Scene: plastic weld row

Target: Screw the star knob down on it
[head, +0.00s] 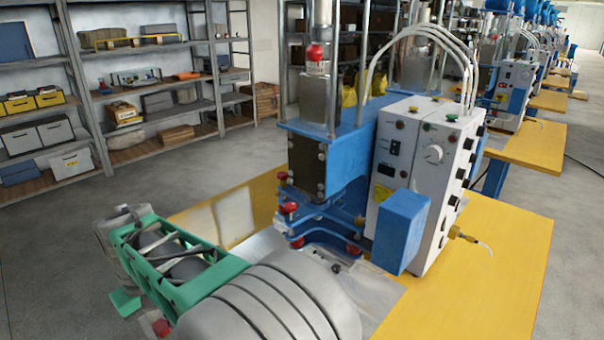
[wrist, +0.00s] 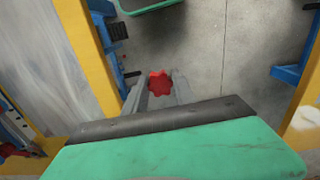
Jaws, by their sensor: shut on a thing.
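In the wrist view, a red star knob (wrist: 160,83) with a lobed rim sits between the two grey fingers of my gripper (wrist: 160,92). The gripper is shut on it. Grey floor shows behind the knob, and I see no contact with the machine. The blue welding machine (head: 350,145) stands on a yellow bench, right of my arm. I cannot tell which part the knob belongs on.
The machine carries red knobs (head: 289,208) low on its front and a white control box (head: 420,160) with hoses. The yellow bench (head: 490,270) has free room at right. More machines stand behind. Shelves (head: 150,85) line the back left. Open floor (head: 60,240) lies at left.

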